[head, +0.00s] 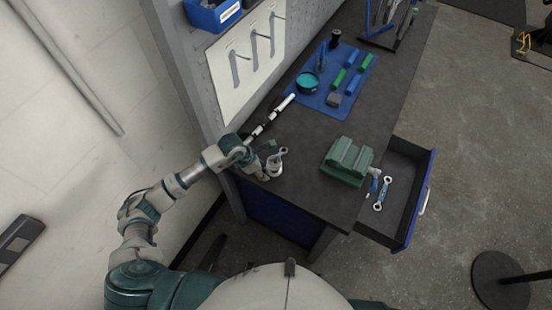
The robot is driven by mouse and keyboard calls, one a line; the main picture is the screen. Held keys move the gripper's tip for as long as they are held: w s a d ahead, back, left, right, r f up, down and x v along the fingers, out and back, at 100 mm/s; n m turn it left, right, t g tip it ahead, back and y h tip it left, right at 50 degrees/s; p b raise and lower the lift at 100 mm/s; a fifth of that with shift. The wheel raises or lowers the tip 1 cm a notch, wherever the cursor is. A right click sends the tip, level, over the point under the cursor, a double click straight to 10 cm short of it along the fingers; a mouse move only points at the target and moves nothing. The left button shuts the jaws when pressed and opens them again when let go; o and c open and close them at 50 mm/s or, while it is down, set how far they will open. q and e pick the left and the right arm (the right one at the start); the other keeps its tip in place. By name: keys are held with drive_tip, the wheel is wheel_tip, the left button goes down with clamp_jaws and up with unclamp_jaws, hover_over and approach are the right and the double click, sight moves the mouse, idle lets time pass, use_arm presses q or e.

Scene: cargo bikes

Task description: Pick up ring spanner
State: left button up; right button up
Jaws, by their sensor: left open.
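A silvery spanner (382,193) with rounded ends lies in the open drawer (408,196) at the right of the workbench. A smaller blue and silver tool (373,181) lies just left of it, partly hidden by the green block. My left gripper (279,163) is open above the bench's near left corner, well left of the drawer and apart from the spanner. I see nothing clearly held in it. My right gripper is not in view.
A green vise-like block (347,161) stands on the dark bench top (309,142) between my left gripper and the drawer. A blue mat (317,98) with several tools lies farther back. A white panel with tool outlines (244,72) is on the wall. A dark round base (503,282) stands on the floor.

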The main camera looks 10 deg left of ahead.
use_arm(q)
drive_tip(key=shift+a+f, duration=0.2)
drive_tip(key=shift+a, duration=0.15)
drive_tip(key=shift+c, duration=0.5)
drive_tip(key=c, duration=0.4)
drive_tip(key=shift+d, duration=0.35)
clamp_jaws()
drive_tip(key=shift+d+r, duration=0.1)
drive_tip(key=shift+d, duration=0.1)
drive_tip(key=shift+r, duration=0.1)
drive_tip(key=s+a+p, duration=0.1)
drive_tip(key=s+a, duration=0.7)
drive_tip(key=a, duration=0.6)
drive_tip(key=s+a+p, duration=0.2)
drive_tip(key=s+a, duration=0.6)
drive_tip(key=a, duration=0.6)
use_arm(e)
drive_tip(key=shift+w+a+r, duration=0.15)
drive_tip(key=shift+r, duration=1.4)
